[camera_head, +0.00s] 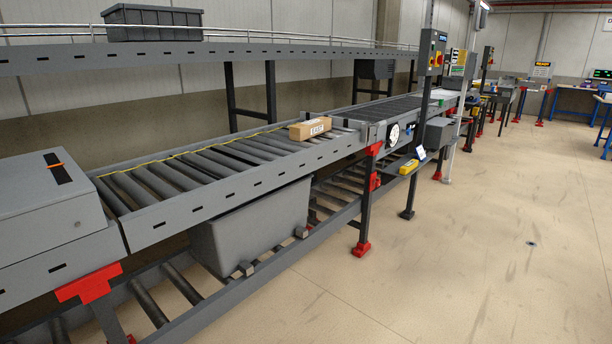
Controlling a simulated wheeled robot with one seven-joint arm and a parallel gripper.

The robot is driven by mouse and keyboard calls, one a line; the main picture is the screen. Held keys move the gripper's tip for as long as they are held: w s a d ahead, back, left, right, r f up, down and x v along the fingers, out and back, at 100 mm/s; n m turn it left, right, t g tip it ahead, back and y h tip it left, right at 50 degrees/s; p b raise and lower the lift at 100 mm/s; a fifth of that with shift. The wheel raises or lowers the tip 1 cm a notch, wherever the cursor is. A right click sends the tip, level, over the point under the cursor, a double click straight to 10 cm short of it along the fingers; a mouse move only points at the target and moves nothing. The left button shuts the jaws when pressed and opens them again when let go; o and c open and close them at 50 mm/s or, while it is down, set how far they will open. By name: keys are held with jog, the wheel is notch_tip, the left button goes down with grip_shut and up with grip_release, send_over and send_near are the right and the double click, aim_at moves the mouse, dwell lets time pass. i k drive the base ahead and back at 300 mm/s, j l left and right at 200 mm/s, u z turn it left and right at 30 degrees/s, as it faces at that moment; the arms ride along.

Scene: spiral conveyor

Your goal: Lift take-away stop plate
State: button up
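A roller conveyor (190,205) runs from the near left toward the back right. A brown carton (310,128) with a printed label sits on its rollers near the far end of the roller section. Behind the carton, at the start of a dark belt section (385,110), a low grey edge (318,116) shows partly. I cannot tell whether it is the stop plate or whether it is raised. My gripper is not in view.
A grey box-shaped housing (45,185) stands at the near left. A post with a control box (432,52) and a yellow item (408,167) stand at the conveyor's right side. The floor (480,250) at right is clear.

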aim_at(346, 122)
jog(key=i+z, duration=0.15)
jog(key=i, duration=0.4)
jog(key=i+z, duration=0.15)
jog(key=i, duration=0.45)
jog(key=i+j+z, duration=0.15)
jog(key=i, duration=0.4)
jog(key=i+j+z, duration=0.15)
jog(key=i, duration=0.45)
jog(key=i+l+u, duration=0.45)
jog(key=i+l, duration=1)
jog(key=l, duration=0.15)
jog(key=i+l, duration=0.1)
jog(key=l, duration=0.2)
jog(key=i+l, duration=0.15)
jog(key=l, duration=0.15)
jog(key=i+l, duration=0.1)
jog(key=l, duration=0.2)
